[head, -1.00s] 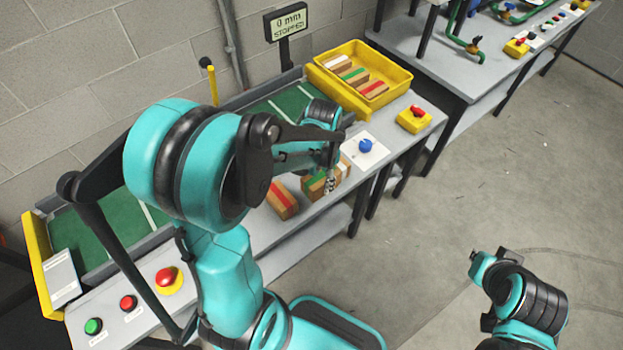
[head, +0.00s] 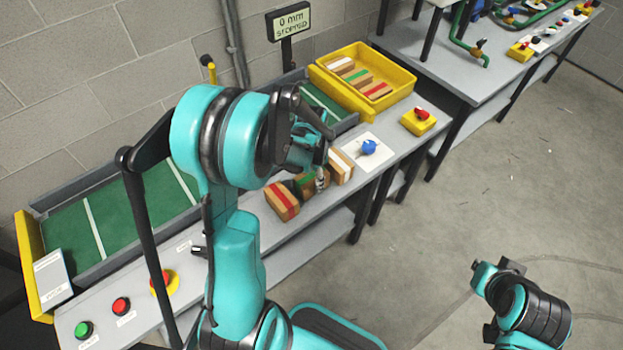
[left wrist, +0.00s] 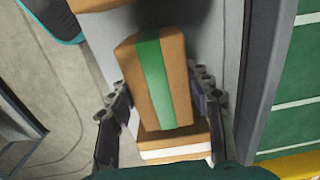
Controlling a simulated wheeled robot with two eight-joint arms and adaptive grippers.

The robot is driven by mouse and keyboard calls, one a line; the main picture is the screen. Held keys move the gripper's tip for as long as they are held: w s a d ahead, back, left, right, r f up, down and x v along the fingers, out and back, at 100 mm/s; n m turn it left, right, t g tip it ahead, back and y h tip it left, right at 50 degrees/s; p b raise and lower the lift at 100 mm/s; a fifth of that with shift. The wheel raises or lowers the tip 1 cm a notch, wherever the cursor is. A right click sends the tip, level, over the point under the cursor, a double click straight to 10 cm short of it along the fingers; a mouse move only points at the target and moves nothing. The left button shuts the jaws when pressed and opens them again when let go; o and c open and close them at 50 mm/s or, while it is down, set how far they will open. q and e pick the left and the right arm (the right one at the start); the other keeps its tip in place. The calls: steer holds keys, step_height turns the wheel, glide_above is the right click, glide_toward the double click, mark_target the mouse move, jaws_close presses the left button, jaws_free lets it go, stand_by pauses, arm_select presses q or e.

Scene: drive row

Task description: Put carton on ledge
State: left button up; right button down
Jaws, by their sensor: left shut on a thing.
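The green-striped carton (left wrist: 158,80) sits between the fingers of my left gripper (left wrist: 162,88) in the left wrist view. In the head view, my left gripper (head: 320,172) is shut on this carton (head: 306,182), largely hidden behind the fingers. It is over the grey front ledge (head: 262,236), between a red-striped carton (head: 282,201) and a white-striped carton (head: 341,166). I cannot tell whether it touches the ledge.
A yellow tray (head: 402,80) with several striped cartons stands at the back. A blue knob (head: 369,147) and a red switch on a yellow box (head: 419,121) are to the right. A green belt (head: 68,232) runs behind the ledge. Buttons (head: 121,306) are at front left.

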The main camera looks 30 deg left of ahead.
arm_select(q)
steer(key=shift+f, duration=0.2)
steer(key=o, duration=1.3)
